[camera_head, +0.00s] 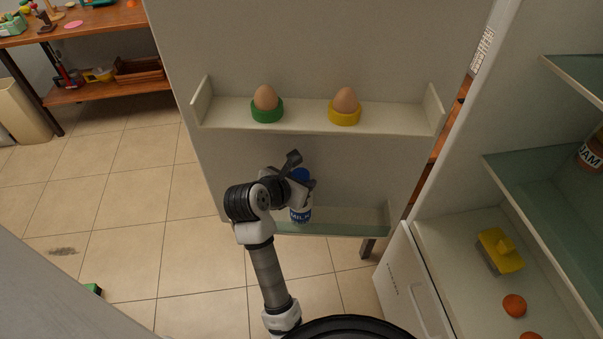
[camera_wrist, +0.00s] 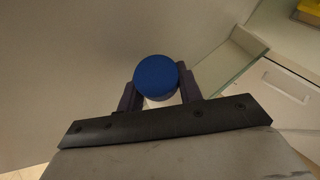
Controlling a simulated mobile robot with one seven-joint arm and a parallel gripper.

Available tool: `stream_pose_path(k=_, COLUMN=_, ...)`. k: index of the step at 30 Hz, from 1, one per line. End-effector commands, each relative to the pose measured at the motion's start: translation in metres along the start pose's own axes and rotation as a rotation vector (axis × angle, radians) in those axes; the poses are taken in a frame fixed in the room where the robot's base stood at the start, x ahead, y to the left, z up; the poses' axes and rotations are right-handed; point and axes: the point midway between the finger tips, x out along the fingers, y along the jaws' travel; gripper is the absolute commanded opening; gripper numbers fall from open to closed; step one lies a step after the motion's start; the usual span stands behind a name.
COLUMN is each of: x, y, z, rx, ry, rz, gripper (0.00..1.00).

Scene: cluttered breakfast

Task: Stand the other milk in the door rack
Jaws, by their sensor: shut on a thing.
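One milk bottle (camera_head: 301,215) with a blue cap and a "MILK" label shows in the head view, upright at the lower door rack (camera_head: 350,219). My gripper (camera_head: 303,187) is at its upper part and shut on it. In the wrist view the blue cap (camera_wrist: 156,76) sits between the two dark fingers of my gripper (camera_wrist: 160,90), with a little of the white body below. My gripper hides part of the bottle in the head view. I cannot tell whether its base touches the rack floor. No second milk is in view.
The upper door rack (camera_head: 300,117) holds brown eggs in a green cup (camera_head: 267,111) and a yellow cup (camera_head: 344,117). The lower rack is clear right of the bottle. Inside the fridge are a jam jar (camera_head: 591,154), a yellow-topped item (camera_head: 500,251) and orange fruit (camera_head: 514,305).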

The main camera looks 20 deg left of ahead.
Motion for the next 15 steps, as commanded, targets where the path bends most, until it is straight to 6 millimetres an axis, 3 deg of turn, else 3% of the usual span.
stream_pose_path(k=8, x=0.0015, y=-0.0002, z=-0.0012, rx=0.002, ry=-0.003, rz=0.000, gripper=0.00)
stream_pose_path(k=9, x=0.0019, y=-0.0002, z=-0.0020, rx=0.000, ry=-0.001, rz=-0.001, gripper=0.38)
stream_pose_path(k=11, x=0.0016, y=-0.0001, z=-0.0016, rx=0.001, ry=-0.001, rz=-0.001, gripper=0.44)
stream_pose_path(k=15, x=0.0016, y=-0.0001, z=-0.0015, rx=0.000, ry=-0.001, rz=-0.001, gripper=0.44)
